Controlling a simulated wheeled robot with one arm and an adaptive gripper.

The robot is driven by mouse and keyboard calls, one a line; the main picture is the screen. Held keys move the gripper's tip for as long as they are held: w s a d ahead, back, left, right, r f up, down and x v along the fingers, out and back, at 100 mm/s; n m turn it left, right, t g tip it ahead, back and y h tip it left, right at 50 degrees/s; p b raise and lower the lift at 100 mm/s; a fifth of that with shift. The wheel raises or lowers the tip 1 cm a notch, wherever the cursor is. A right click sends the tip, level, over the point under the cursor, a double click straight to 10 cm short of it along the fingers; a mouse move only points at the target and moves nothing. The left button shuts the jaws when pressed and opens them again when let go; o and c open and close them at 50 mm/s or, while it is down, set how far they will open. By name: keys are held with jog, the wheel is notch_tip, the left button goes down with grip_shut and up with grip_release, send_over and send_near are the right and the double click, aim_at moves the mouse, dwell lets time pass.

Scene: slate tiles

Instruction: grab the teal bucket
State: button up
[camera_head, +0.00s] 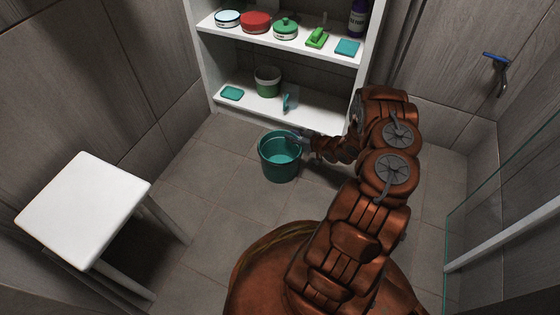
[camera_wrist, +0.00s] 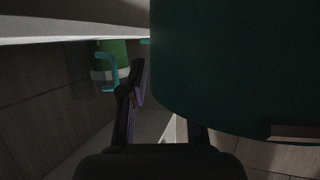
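The teal bucket (camera_head: 281,170) stands upright on the tiled floor in front of the shelf in the head view. My gripper (camera_head: 298,138) reaches from the right to the bucket's upper right rim. In the wrist view the bucket (camera_wrist: 235,65) is a large dark teal shape filling the upper right. My gripper's fingers (camera_wrist: 165,110) are spread apart there. The left finger is beside the bucket's left edge, and the right finger's tip is hidden behind the bucket. I cannot tell whether either finger touches it.
A white shelf unit (camera_head: 213,61) stands behind, with a green-and-white pot (camera_head: 267,82), a teal dish (camera_head: 232,93) and a teal item (camera_head: 288,103) on its low board. A white stool (camera_head: 85,205) is at left, a glass panel (camera_head: 490,190) at right. Floor left of the bucket is clear.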

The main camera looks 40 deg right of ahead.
grip_shut()
dwell(0.4)
